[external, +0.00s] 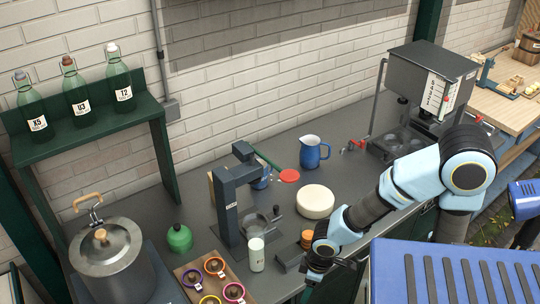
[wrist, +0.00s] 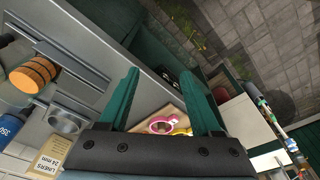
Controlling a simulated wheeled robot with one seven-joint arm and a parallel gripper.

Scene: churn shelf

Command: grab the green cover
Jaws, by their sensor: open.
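A rounded green cover (external: 180,238) with a small knob on top stands on the dark counter in the external view, between the steel pot and the black press stand. I cannot make it out in the wrist view. My gripper (external: 316,274) is at the counter's front edge, well to the right of the green cover, and is apart from it. In the wrist view my gripper (wrist: 162,74) shows two green fingers spread wide with nothing between them.
A steel pot (external: 105,262) stands left of the cover. A wooden tray with coloured rings (external: 215,267), a white-capped bottle (external: 256,254) and the black press stand (external: 228,205) lie between my gripper and the cover. An orange striped barrel (wrist: 33,75) is near my gripper.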

